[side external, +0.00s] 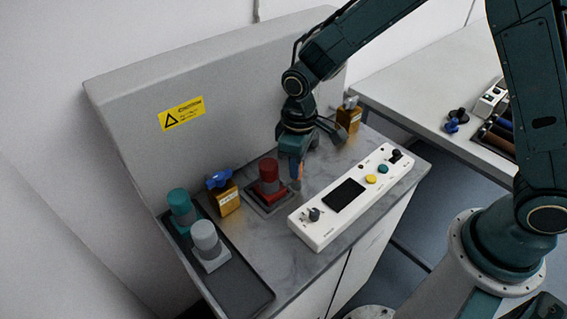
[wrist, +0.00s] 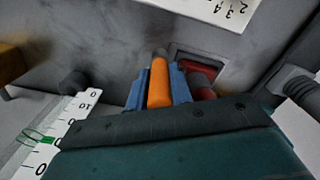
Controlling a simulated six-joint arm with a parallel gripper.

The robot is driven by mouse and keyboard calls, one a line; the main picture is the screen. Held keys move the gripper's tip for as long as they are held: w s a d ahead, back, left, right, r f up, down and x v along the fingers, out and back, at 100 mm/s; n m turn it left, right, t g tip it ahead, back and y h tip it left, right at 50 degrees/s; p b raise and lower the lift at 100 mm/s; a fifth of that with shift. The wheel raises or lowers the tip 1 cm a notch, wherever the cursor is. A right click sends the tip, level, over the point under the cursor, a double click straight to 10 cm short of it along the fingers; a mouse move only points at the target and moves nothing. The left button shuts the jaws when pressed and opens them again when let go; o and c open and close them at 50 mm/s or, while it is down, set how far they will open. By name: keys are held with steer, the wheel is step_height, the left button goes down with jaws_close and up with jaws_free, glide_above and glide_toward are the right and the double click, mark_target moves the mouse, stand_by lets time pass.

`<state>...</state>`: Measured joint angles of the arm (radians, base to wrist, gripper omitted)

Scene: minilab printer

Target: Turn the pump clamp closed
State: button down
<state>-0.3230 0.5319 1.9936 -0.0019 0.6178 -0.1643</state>
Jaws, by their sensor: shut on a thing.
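My gripper (side external: 297,178) reaches down to the worktop just right of the red capped part (side external: 268,178), which stands on a dark square base (side external: 262,205). In the wrist view my gripper's blue fingers (wrist: 158,82) are shut on an orange handle (wrist: 159,90) with a grey end. I take this handle to be the pump clamp; how it joins its base is hidden. Part of the red part shows right beside the fingers in the wrist view (wrist: 201,80). In the side view only a sliver of the orange handle shows by the fingertips.
A white control panel (side external: 325,228) with knobs and a dark screen lies close in front of my gripper. Brass blocks (side external: 228,200) (side external: 348,118) stand on either side. A dark tray (side external: 245,288) holds teal (side external: 181,208) and grey (side external: 207,240) capped parts. A tall back wall (side external: 190,75) rises behind.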

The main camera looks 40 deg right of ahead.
steer(key=shift+r, duration=0.1)
steer(key=c, duration=1.3)
jaws_free()
steer(key=shift+o, duration=0.2)
steer(key=shift+r, duration=0.1)
step_height(320, 180, up, 12)
steer(key=shift+r, duration=0.8)
